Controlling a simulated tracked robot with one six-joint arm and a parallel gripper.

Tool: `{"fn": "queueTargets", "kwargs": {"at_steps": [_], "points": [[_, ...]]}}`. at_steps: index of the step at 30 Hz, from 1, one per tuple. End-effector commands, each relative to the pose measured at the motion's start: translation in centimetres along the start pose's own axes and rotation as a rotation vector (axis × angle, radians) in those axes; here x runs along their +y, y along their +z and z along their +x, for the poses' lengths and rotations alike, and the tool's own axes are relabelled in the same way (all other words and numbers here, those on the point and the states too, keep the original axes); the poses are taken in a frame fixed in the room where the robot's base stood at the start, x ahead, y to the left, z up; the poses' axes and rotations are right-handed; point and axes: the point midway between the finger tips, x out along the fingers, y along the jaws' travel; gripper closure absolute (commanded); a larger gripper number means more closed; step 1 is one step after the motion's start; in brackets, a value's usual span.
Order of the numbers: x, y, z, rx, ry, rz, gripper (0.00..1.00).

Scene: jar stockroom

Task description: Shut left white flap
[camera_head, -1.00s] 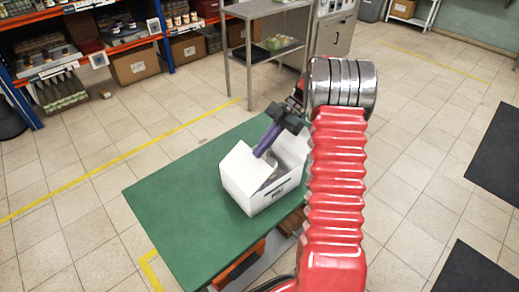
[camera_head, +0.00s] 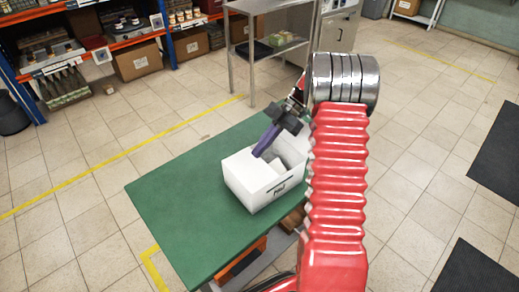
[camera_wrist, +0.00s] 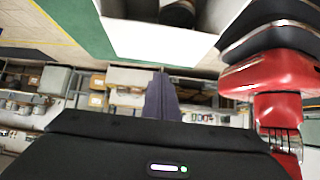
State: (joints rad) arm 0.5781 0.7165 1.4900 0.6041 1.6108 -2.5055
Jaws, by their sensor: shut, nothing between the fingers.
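A white open-topped box (camera_head: 262,197) stands on the green tabletop (camera_head: 185,205). Its left white flap (camera_head: 250,168) is at the near left side of the opening, lying lower and slanting inward; its exact angle is hard to tell. My gripper (camera_head: 259,153) has purple fingers, shut and empty, pointing down at the flap's upper edge; I cannot tell whether they touch it. In the wrist view the shut fingers (camera_wrist: 161,78) lie just below a white panel (camera_wrist: 160,42) of the box. A dark round thing (camera_wrist: 178,13) shows inside the box.
A steel shelf rack (camera_head: 265,45) stands behind the table. Stocked shelves with cardboard boxes (camera_head: 137,61) fill the back left. Dark mats (camera_head: 478,272) lie on the floor at right. The tabletop's left part is clear.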

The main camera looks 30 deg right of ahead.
Motion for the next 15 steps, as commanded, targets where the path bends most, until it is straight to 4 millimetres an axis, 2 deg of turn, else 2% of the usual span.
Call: {"fn": "queueTargets", "kwargs": {"at_steps": [12, 15], "points": [[0.0, -3.1, -2.5, -0.002, 0.000, -0.003, 1.00], [0.0, -1.8, -2.9, 0.000, -0.001, 0.001, 1.00]]}}
